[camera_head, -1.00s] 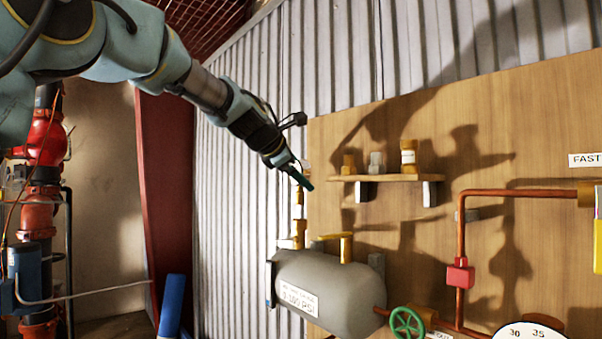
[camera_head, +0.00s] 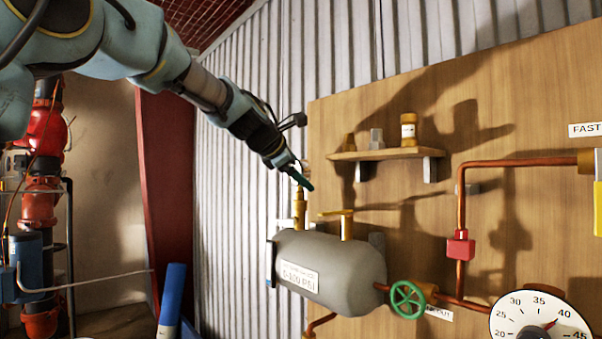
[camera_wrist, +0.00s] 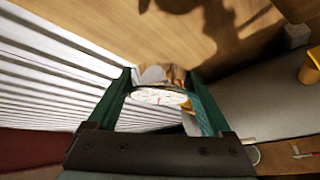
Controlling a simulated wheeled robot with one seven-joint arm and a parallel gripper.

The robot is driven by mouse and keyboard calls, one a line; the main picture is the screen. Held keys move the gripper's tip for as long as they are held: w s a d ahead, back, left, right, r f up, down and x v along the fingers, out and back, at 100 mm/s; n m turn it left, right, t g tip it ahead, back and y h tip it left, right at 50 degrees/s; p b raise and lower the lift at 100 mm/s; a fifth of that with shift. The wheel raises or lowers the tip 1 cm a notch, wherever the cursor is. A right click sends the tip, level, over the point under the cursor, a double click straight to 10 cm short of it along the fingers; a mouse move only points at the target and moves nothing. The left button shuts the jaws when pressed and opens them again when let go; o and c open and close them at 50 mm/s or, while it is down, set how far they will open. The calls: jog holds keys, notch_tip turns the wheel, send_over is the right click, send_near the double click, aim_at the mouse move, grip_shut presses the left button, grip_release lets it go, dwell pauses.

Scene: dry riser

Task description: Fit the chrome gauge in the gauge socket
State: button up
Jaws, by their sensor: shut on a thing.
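My gripper (camera_head: 303,180) has green fingers and is shut on the chrome gauge (camera_wrist: 160,97), whose white dial with red marks shows between the fingers in the wrist view. In the head view the fingers hide most of the gauge, and only a bit of its rim (camera_head: 305,167) shows. The gauge socket (camera_head: 299,212) is the upright brass fitting on top of the grey tank (camera_head: 335,270), at its left end. The gauge's stem is directly above the socket and looks in line with it. I cannot tell whether it has entered it.
A brass valve (camera_head: 346,222) stands on the tank close to the right of the socket. A wooden shelf (camera_head: 385,155) on the board holds several small fittings. Copper pipes, a green handwheel (camera_head: 408,299) and a large dial (camera_head: 541,325) are at the right.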

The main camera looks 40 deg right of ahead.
jog(key=shift+f, duration=0.2)
jog(key=o, duration=1.4)
jog(key=b+v, duration=0.3)
jog(key=v, duration=0.8)
jog(key=shift+b, duration=0.35)
jog(key=shift+f, duration=0.15)
